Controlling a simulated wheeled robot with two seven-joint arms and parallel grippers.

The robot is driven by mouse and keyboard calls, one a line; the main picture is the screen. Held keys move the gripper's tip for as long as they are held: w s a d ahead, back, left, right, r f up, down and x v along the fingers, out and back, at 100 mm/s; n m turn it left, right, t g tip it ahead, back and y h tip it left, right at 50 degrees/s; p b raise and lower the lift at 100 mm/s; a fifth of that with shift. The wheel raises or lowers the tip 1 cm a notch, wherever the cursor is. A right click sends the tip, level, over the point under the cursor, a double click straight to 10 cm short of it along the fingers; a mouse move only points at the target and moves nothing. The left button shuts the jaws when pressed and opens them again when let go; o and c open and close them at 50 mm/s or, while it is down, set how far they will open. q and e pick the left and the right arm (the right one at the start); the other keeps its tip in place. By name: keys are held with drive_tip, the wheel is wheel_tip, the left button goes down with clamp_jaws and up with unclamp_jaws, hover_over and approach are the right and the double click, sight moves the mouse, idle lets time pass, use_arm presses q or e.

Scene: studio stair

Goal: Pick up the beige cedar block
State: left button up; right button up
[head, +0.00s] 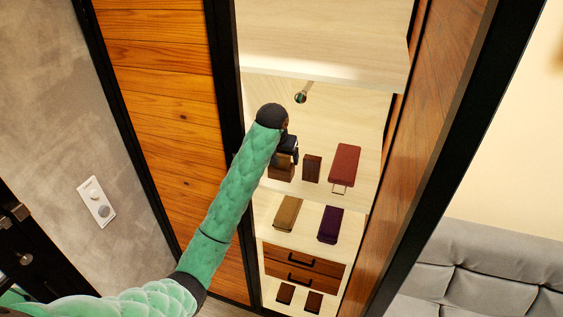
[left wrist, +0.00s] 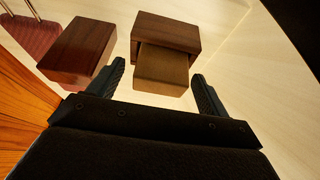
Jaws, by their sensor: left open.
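The beige cedar block (left wrist: 161,70) shows in the left wrist view as a small tan-brown block, directly in front of a larger dark brown block (left wrist: 168,31). My left gripper (left wrist: 165,82) is open, with a finger at each side of the beige block's near end. I cannot tell whether the fingers touch it. In the head view my left gripper (head: 288,150) is inside the wardrobe at the shelf and hides most of the beige block. The larger brown block (head: 281,172) shows just below it. My right gripper is not in view.
A reddish-brown block (left wrist: 79,52) stands close on the left in the wrist view; it also shows in the head view (head: 312,168). A red bag (head: 344,165) is farther right on the shelf. Tan (head: 287,212) and purple (head: 330,224) bags lie lower. Wardrobe side panels flank the opening.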

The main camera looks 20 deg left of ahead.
use_arm(q)
drive_tip(key=shift+w+f, duration=0.2)
drive_tip(key=shift+f, duration=0.2)
drive_tip(key=shift+s, duration=0.1)
drive_tip(key=c, duration=1.1)
drive_tip(key=shift+r, duration=0.15)
